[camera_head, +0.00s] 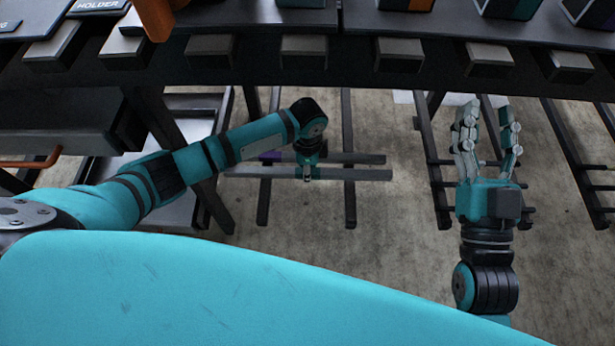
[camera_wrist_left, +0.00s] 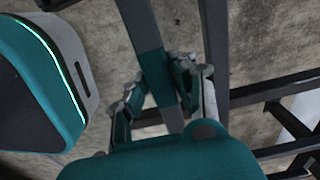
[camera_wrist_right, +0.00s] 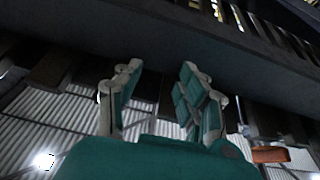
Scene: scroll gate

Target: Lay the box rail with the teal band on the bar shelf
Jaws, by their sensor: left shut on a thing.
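My left gripper (camera_head: 308,176) is shut on a long grey rail (camera_head: 372,175), which runs left to right in the head view.
A dark beam (camera_head: 250,70) with several grey blocks (camera_head: 304,46) spans the top of the head view. More dark bars (camera_head: 437,180) stand around my right gripper. A grey cabinet (camera_head: 60,125) with an orange handle (camera_head: 30,162) is at the left. Bare floor (camera_head: 395,235) shows between.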

